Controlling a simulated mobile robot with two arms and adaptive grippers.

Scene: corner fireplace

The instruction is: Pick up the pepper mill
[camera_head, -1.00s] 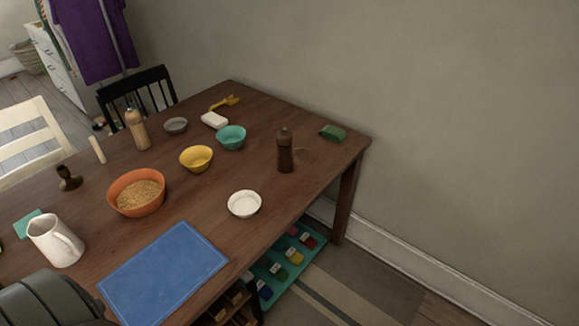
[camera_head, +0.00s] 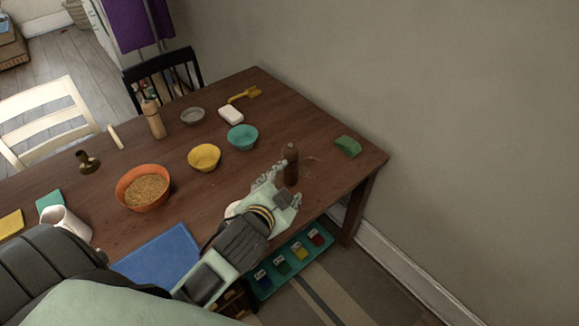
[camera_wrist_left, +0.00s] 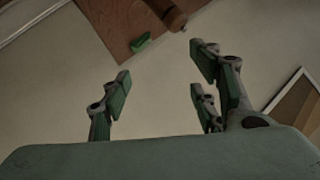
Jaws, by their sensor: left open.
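The dark brown pepper mill (camera_head: 291,160) stands upright near the right end of the wooden table. My left gripper (camera_head: 284,187) is open at the mill's near side, and its fingers hide part of the mill's lower body. In the left wrist view the mill (camera_wrist_left: 168,14) shows at the top edge, partly cut off, beyond the open fingers (camera_wrist_left: 160,85). Nothing is between the fingers there. Whether a finger touches the mill I cannot tell. A lighter wooden mill (camera_head: 154,119) stands at the far left. My right gripper is not in view.
A white bowl (camera_head: 231,209) is mostly hidden by my left gripper. Teal (camera_head: 242,138), yellow (camera_head: 204,157) and orange (camera_head: 142,188) bowls stand left of the mill. A green sponge (camera_head: 347,146) lies to its right, near the table edge. A wall rises behind.

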